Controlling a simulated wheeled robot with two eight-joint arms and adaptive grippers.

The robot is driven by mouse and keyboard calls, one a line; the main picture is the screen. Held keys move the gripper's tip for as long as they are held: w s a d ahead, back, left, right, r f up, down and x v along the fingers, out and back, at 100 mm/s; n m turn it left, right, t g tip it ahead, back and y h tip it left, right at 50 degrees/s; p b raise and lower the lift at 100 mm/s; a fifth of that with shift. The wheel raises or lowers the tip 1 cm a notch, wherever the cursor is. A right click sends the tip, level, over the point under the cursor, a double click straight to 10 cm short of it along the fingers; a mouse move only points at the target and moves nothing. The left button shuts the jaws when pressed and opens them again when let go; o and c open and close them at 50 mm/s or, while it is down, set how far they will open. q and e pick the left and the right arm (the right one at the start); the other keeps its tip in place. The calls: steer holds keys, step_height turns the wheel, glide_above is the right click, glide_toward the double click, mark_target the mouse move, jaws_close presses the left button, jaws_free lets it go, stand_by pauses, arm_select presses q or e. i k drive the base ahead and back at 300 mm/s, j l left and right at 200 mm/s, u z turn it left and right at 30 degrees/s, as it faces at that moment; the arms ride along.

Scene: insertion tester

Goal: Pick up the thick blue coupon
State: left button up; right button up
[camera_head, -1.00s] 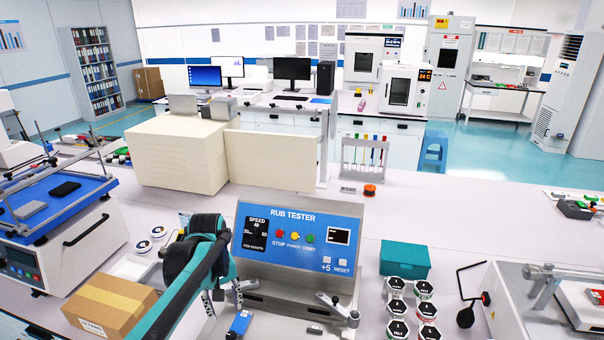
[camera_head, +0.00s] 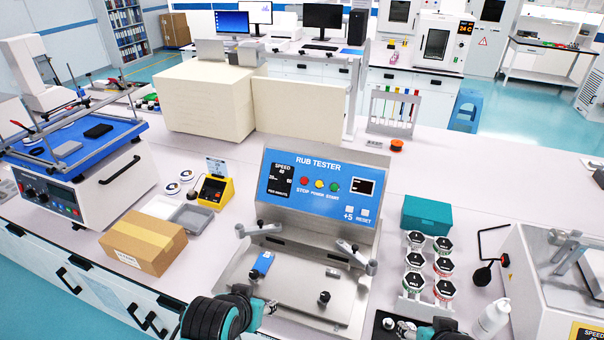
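A bit of teal and black, seemingly my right arm, shows at the bottom right of centre.
Clamp levers (camera_head: 258,230) and black knobs (camera_head: 323,298) stand on the tester bed around the block. A cardboard box (camera_head: 143,241) and a yellow device (camera_head: 215,190) stand to the left. Lidded jars (camera_head: 443,265) and a teal box (camera_head: 426,215) stand to the right.

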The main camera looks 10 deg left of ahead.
mark_target(263, 262)
steer(key=j+z, duration=0.45)
steer(key=k+j+z, duration=0.15)
steer(key=j+z, duration=0.3)
steer(key=j, duration=0.15)
steer(key=k+j+z, duration=0.15)
steer(key=j+z, duration=0.25)
steer(key=j, duration=0.1)
